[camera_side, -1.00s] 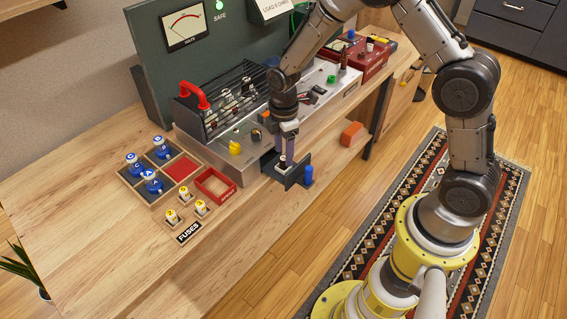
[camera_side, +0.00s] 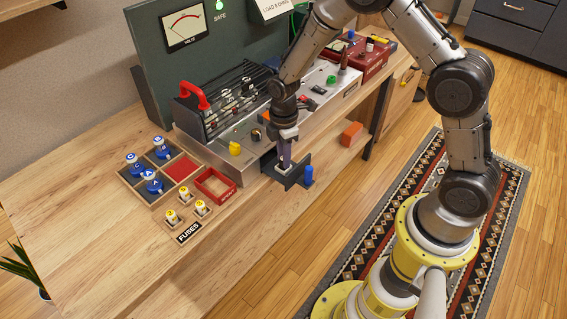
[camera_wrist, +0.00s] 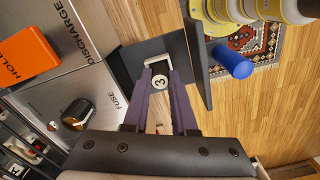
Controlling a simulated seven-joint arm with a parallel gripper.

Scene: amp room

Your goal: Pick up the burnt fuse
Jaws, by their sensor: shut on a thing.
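The fuse (camera_wrist: 160,82) shows a round pale end marked 3 in the wrist view. It sits at the dark fuse drawer (camera_wrist: 152,48), which stands pulled out from the front of the amp. My gripper (camera_wrist: 161,75) has its purple fingers on either side of the fuse and is shut on it. In the side view my gripper (camera_side: 284,163) points down into the drawer (camera_side: 299,177). The fuse is mostly hidden there by the fingers. I cannot tell whether it is burnt.
A blue knob (camera_side: 308,175) is on the drawer front. Several yellow-topped fuses (camera_side: 186,210) stand by the FUSES label. An open red-rimmed tray (camera_side: 231,193) and blue-capped parts (camera_side: 152,182) are to the left. The metal amp panel (camera_wrist: 105,88) is close beside my gripper.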

